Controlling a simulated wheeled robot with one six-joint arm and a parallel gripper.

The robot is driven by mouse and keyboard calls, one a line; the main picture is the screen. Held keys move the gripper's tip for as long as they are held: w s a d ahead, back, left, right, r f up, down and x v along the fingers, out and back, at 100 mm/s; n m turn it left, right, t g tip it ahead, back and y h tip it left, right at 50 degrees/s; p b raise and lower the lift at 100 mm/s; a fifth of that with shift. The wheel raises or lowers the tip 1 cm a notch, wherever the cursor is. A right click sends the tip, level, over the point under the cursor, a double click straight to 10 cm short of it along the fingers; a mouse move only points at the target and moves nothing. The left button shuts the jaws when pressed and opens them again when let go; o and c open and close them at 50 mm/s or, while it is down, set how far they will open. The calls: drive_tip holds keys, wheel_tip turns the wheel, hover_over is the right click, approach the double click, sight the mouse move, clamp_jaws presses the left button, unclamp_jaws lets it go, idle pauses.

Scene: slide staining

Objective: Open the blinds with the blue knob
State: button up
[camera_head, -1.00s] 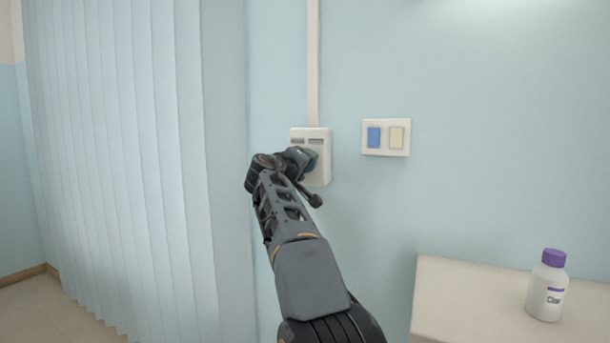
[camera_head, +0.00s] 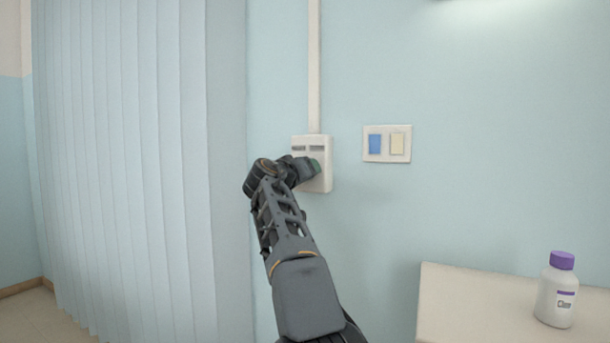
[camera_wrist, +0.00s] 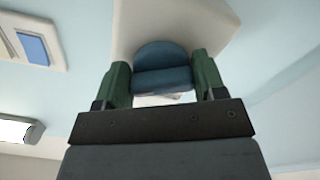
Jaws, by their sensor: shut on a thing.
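The blue knob (camera_wrist: 162,68) sits on the white wall control box (camera_head: 325,180). In the wrist view my gripper (camera_wrist: 163,80) is shut on the knob, with one green finger on each side of it. In the head view my gripper (camera_head: 314,166) is at the front of the box, and my wrist hides the knob. The vertical blinds (camera_head: 140,150) hang as a pale blue curtain of slats across the left of the head view. The slats stand side by side with no gaps that I can see.
A switch plate (camera_head: 387,144) with a blue and a cream rocker is on the wall right of the box. A white conduit (camera_head: 314,65) runs up from the box. A purple-capped bottle (camera_head: 557,290) stands on a pale table (camera_head: 470,295) at lower right.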

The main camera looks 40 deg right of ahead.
drive_tip(key=shift+f, duration=0.15)
drive_tip(key=o, duration=0.9)
drive_tip(key=b+v, duration=0.2)
drive_tip(key=v, duration=1.2)
